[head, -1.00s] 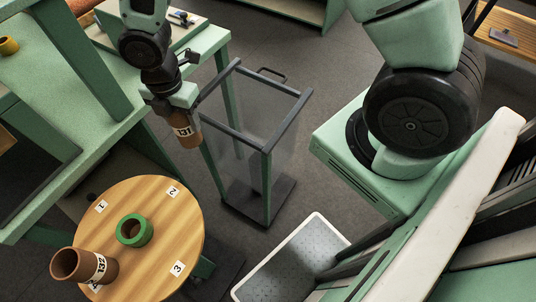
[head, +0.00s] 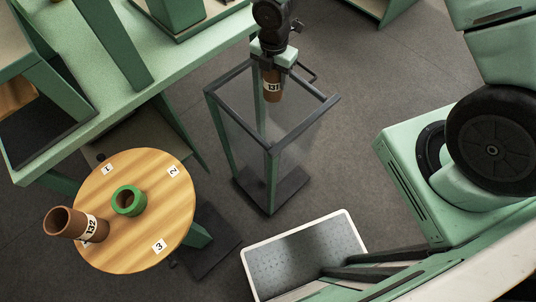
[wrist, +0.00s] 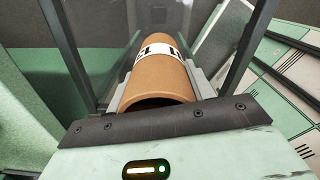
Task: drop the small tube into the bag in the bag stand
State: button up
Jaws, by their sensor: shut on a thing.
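A small brown tube (head: 273,88) labelled 131 is held upright in my gripper (head: 272,68). In the head view it shows within the top frame of the bag stand (head: 235,77), above or just inside the mouth; its exact height is hard to tell. The clear bag (head: 246,140) hangs in the stand and is see-through. In the wrist view the tube (wrist: 160,80) lies between the jaws, with dark posts of the stand on both sides.
A round wooden table (head: 135,245) bears a green ring (head: 129,201) and a larger brown tube (head: 66,223) labelled 132. A white-rimmed grey tray (head: 352,222) is in front of the stand. A green bench (head: 75,118) stands at the left.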

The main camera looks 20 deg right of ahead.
jog(key=shift+f+b, duration=1.7)
jog(key=shift+f, duration=0.6)
jog(key=o, duration=1.1)
jog(key=shift+r, duration=0.1)
notch_tip(320, 180, up, 17)
jog(key=shift+r, duration=0.2)
